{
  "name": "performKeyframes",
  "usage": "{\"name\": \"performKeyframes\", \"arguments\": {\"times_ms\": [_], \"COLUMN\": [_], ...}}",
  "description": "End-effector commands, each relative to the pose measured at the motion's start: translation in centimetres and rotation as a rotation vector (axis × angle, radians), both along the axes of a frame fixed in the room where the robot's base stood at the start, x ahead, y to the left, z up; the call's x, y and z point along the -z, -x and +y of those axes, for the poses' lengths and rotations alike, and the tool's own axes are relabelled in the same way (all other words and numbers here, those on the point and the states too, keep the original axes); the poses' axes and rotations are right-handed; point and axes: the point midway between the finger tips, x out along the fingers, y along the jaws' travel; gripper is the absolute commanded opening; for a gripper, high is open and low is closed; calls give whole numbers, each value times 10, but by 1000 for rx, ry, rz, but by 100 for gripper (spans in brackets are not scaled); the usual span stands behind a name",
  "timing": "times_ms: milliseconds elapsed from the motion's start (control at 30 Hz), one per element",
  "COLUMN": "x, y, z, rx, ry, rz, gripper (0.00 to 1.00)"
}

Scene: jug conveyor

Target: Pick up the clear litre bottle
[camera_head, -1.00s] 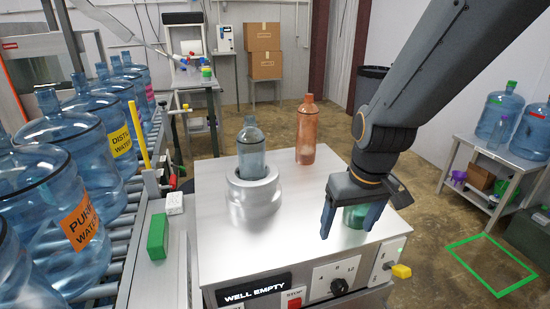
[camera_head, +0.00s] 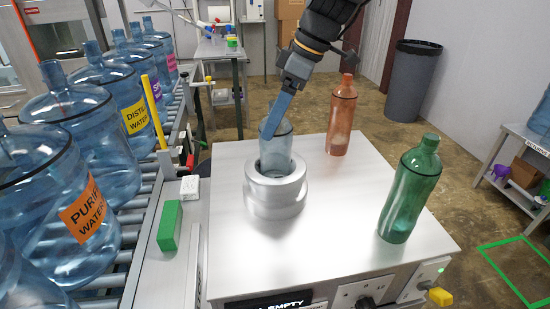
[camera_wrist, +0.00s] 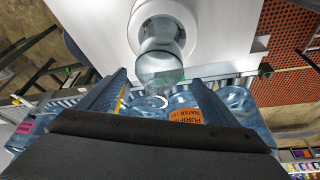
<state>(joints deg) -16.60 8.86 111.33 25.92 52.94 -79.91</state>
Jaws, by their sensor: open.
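The clear litre bottle (camera_head: 275,153) stands upright in the round metal well (camera_head: 275,206) on the steel table top. Its neck is hidden behind my gripper (camera_head: 274,115) in the head view. My gripper is at the bottle's upper part, with a blue finger in front of it. In the wrist view the clear bottle (camera_wrist: 160,68) is ahead of the two blue fingers of my gripper (camera_wrist: 160,82), which are spread apart. The bottle appears between their tips, slightly beyond them. I cannot tell whether a finger touches it.
A copper-coloured bottle (camera_head: 341,118) stands behind right on the table, and a green bottle (camera_head: 409,196) stands at its right. A green block (camera_head: 169,226) and large blue jugs (camera_head: 85,135) on the conveyor are at left. The table's front middle is clear.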

Motion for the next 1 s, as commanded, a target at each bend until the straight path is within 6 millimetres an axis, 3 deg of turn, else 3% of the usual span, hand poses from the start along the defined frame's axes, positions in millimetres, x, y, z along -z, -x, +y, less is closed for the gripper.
{"name": "performKeyframes", "arguments": {"times_ms": [400,667,1000], "x": [41,44,44], "y": [-5,-5,-5], "z": [20,21,21], "rx": [-2,-2,-2], "ry": [2,1,1], "rz": [2,-1,-1], "gripper": [84,84,30]}}
